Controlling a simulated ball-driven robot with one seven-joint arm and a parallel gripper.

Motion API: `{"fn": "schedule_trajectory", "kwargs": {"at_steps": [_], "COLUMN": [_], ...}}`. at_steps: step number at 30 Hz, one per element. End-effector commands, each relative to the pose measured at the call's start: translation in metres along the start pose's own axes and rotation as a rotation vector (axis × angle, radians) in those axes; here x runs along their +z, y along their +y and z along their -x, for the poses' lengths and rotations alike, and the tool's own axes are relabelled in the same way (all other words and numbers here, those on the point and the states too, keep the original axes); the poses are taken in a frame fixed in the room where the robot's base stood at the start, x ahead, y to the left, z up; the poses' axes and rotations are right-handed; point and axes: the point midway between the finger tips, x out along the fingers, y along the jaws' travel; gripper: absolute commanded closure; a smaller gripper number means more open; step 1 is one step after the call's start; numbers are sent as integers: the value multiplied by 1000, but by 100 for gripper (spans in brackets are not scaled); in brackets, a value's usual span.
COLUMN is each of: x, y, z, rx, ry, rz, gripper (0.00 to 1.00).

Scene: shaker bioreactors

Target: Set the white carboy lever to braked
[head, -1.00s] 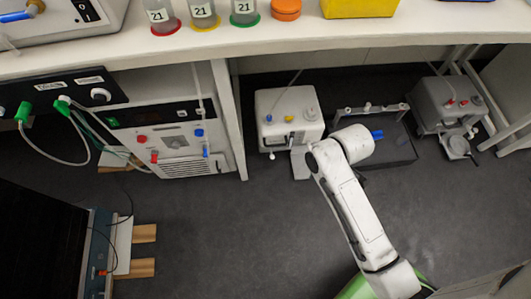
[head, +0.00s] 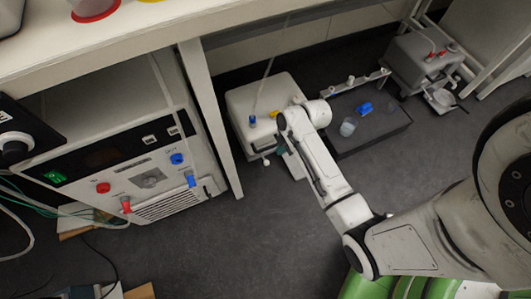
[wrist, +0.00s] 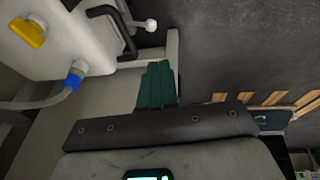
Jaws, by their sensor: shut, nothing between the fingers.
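The white carboy (head: 262,103) stands on the floor under the bench, with a blue fitting and a yellow cap on top. It fills the upper left of the wrist view (wrist: 70,25). Its lever shows as a short rod with a white ball end (wrist: 150,25), beside a black handle (wrist: 108,14); in the head view the ball end (head: 266,162) is small and low at the front. My gripper (wrist: 157,66) has teal fingers, shut and empty, below the ball in the wrist picture, with a gap visible. My arm partly hides the carboy's right side in the head view.
A dark tray (head: 385,135) with a blue piece and a clear cup lies right of the carboy. A grey carboy (head: 415,60) stands farther right. A bench leg (head: 212,120) and a control unit (head: 95,170) are to the left. The floor in front is clear.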

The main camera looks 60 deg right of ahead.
Motion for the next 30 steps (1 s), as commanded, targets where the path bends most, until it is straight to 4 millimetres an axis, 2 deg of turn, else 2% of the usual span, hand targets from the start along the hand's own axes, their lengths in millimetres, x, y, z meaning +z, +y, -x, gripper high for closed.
{"fn": "schedule_trajectory", "kwargs": {"at_steps": [7, 11, 14, 27, 30], "x": [0, 0, 1, 2, 6], "y": [0, 0, 0, -1, 4], "z": [0, -7, -20, -105, -119], "rx": [0, -1, 0, -1, 0], "ry": [0, 0, 0, -1, -2], "rz": [-1, -1, -1, -1, -3], "gripper": [100, 100, 100, 100, 100]}}
